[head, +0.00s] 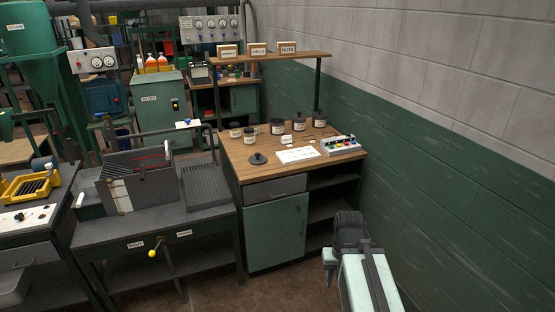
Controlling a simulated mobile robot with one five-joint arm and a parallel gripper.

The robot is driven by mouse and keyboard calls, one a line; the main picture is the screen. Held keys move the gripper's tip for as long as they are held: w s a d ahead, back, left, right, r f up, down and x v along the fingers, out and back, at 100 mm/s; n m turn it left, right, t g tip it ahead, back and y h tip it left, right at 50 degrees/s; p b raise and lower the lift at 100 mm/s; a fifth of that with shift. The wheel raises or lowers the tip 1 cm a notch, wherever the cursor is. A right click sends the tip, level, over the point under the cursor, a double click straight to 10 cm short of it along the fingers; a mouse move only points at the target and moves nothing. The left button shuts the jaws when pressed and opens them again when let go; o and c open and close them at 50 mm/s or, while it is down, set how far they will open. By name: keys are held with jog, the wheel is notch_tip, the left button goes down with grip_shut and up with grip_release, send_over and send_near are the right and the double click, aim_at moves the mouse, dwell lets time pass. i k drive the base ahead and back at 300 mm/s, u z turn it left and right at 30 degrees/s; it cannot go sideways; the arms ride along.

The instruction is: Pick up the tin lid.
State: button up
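The tin lid looks to be the dark round disc with a small knob (257,158), lying flat on the wooden top of the workbench (238,165) near its front left. Several dark-lidded jars stand behind it, and nothing covers it. My arm (368,280) is at the bottom right, to the right of the bench cabinet and well apart from the lid. Its dark end part (350,228) shows, but I cannot make out the fingers or whether they are open or shut.
A white sheet (297,155) and a box with coloured buttons (341,146) lie right of the lid. A raised shelf (270,58) with labelled boxes spans the bench's back. A dark machine table (160,227) stands left. The wall is close on the right.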

aim_at(258, 158)
jog(key=z, duration=0.4)
jog(key=i, duration=2.35)
jog(key=u, duration=3.7)
jog(key=k, duration=0.25)
jog(key=z, duration=0.65)
jog(key=i, duration=1)
jog(key=z, duration=0.05)
